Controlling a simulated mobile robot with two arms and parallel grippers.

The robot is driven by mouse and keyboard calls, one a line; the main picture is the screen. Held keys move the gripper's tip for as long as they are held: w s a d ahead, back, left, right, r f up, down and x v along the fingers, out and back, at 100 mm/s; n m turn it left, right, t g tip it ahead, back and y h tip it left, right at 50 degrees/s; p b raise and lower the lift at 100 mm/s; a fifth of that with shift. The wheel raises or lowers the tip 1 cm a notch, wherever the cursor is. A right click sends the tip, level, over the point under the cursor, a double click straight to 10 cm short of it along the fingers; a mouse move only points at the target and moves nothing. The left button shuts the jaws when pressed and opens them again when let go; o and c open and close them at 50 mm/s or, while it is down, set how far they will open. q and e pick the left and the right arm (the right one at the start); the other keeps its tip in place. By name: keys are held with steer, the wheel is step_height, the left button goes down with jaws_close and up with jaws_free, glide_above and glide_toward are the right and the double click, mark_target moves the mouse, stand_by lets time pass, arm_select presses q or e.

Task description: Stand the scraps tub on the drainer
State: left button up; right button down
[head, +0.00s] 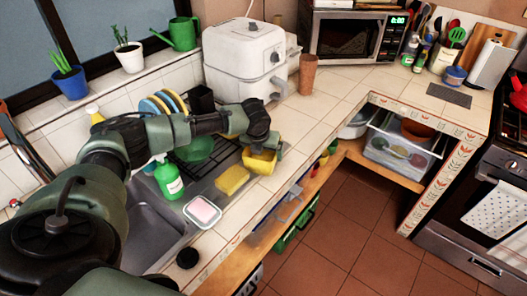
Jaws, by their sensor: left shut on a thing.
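A yellow tub (259,163), which I take to be the scraps tub, hangs upright at the counter's front edge. My left gripper (262,144) reaches over it from above and is shut on its rim. The dark wire drainer (226,160) lies beside the sink, left of the tub, partly hidden by my left arm. A green bowl (196,149), upright plates (163,104) and a black holder (201,100) stand on or by the drainer. I cannot tell whether the tub touches the counter. My right gripper is out of view.
A green soap bottle (169,181), a yellow sponge (232,181) and a pink soap dish (202,211) sit near the sink (150,235). A white appliance (243,60) and a brown cup (307,75) stand behind. The tiled counter right of the cup is mostly clear.

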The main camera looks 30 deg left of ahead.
arm_select(q)
steer(key=o, duration=1.2)
steer(key=b+v, duration=0.1)
steer(key=v, duration=1.1)
steer(key=shift+r, duration=0.1)
